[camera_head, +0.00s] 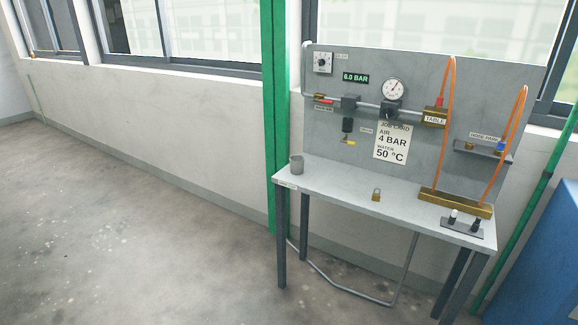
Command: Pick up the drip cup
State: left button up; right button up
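The drip cup appears to be the small grey cylindrical cup (297,165) standing upright at the left end of the grey bench top, near its back edge. Nothing touches it from the sides. Neither of my grippers shows in the head view, so the cup is out of any grip that I can see.
The bench (335,187) stands against the wall with a panel (330,125) holding a gauge (394,90) and job card (392,140). A padlock-like brass item (376,195), brass block (455,203) and orange hoses (446,130) are right. Open floor (130,230) lies left; a blue object (545,265) stands right.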

aim_at(297, 165)
jog(key=i+l+u, duration=0.15)
jog(key=i, duration=0.35)
jog(key=i+l+u, duration=0.15)
jog(key=i, duration=0.3)
jog(key=i+l+u, duration=0.15)
jog(key=i+l, duration=0.15)
jog(key=i, duration=0.2)
